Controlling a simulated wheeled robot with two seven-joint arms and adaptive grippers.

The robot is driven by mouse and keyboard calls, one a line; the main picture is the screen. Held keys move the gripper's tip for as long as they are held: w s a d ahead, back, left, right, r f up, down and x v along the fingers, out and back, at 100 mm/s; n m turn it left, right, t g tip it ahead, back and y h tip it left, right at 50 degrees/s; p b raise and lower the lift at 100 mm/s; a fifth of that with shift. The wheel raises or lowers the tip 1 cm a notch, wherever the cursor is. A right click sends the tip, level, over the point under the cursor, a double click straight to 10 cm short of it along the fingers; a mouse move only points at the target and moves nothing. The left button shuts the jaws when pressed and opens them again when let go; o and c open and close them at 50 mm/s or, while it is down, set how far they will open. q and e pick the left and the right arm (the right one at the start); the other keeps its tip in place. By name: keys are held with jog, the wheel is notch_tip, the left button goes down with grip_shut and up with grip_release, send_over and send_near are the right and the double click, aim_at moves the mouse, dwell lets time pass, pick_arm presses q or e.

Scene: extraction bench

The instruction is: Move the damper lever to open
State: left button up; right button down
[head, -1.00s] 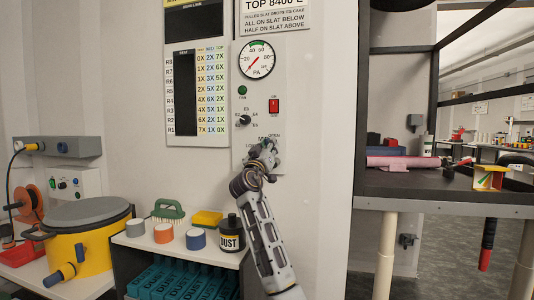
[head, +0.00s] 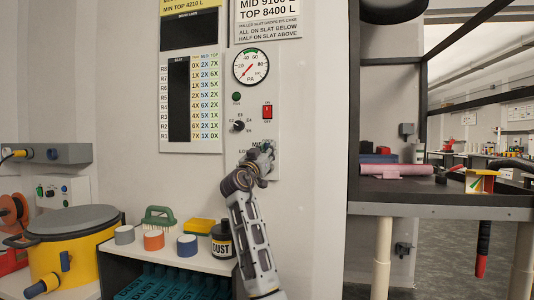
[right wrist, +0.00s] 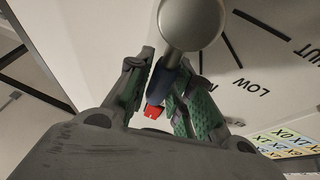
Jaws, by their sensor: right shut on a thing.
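The damper lever shows in the right wrist view as a round silver hub (right wrist: 190,22) with a blue grip (right wrist: 163,82) and a red tip (right wrist: 153,112). My right gripper (right wrist: 160,105) is shut on the grip, with its green-padded fingers on either side. SHUT, partly cut off, and LOW (right wrist: 270,88) are printed to the right of the lever. In the head view my right gripper (head: 265,153) is at the lower part of the control panel (head: 252,120). It hides the lever and the OPEN label there; MID shows just beside it. My left gripper is out of view.
A pressure gauge (head: 250,67), a red switch (head: 267,111) and a black knob (head: 238,126) sit above my gripper. A dark bench (head: 440,198) stands to the right.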

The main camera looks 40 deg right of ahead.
jog(key=c, duration=1.3)
grip_release()
jog(key=shift+o, duration=0.2)
jog(key=shift+s+f, duration=0.1)
jog(key=v, duration=1.2)
